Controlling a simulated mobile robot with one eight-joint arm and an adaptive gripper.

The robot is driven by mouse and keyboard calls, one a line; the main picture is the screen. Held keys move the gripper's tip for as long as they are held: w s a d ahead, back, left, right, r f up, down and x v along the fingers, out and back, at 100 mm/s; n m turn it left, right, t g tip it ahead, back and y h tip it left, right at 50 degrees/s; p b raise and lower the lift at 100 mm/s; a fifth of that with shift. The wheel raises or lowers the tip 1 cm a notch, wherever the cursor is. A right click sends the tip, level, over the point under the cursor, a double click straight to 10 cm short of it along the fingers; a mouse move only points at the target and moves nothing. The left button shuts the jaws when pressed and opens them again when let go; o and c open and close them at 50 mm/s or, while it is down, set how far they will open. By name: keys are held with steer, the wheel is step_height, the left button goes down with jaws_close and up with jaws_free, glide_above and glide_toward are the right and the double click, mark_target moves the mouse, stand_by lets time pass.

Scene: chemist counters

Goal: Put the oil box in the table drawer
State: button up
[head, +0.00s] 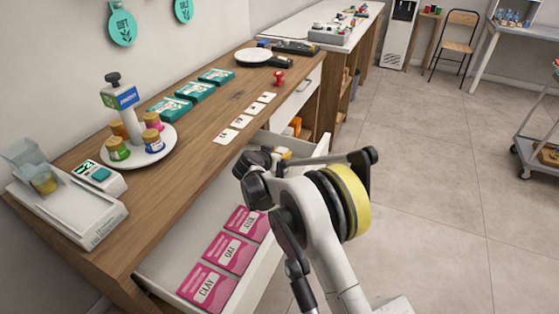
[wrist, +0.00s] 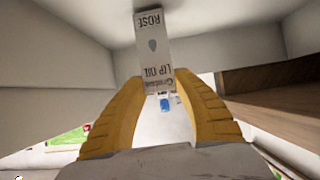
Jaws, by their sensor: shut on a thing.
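The oil box (wrist: 153,45) is a slim white carton reading ROSE LIP OIL, seen upside down in the wrist view. My gripper (wrist: 158,82) has its two yellow fingers closed on the box's near end. The box sticks out beyond the fingertips. The table drawer (head: 172,262) is pulled open under the wooden counter in the head view. Three pink packs (head: 224,254) lie in its near part. My arm reaches over the drawer's far part. It hides much of that part, and I cannot make out the box in the head view.
The wooden counter (head: 190,160) carries a scale (head: 75,212), a round tray (head: 140,153) of jars, teal packs (head: 190,92), white cards (head: 242,122) and a red stamp (head: 279,79). Another drawer front (head: 300,97) farther along is shut.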

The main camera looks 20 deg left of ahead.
steer(key=shift+f, duration=0.45)
steer(key=shift+r, duration=0.15)
steer(key=o, duration=1.1)
steer(key=shift+s+r, duration=0.15)
steer(key=p+v, duration=0.5)
steer(key=v, duration=0.6)
steer(key=shift+s, duration=0.35)
steer(key=shift+r, duration=0.1)
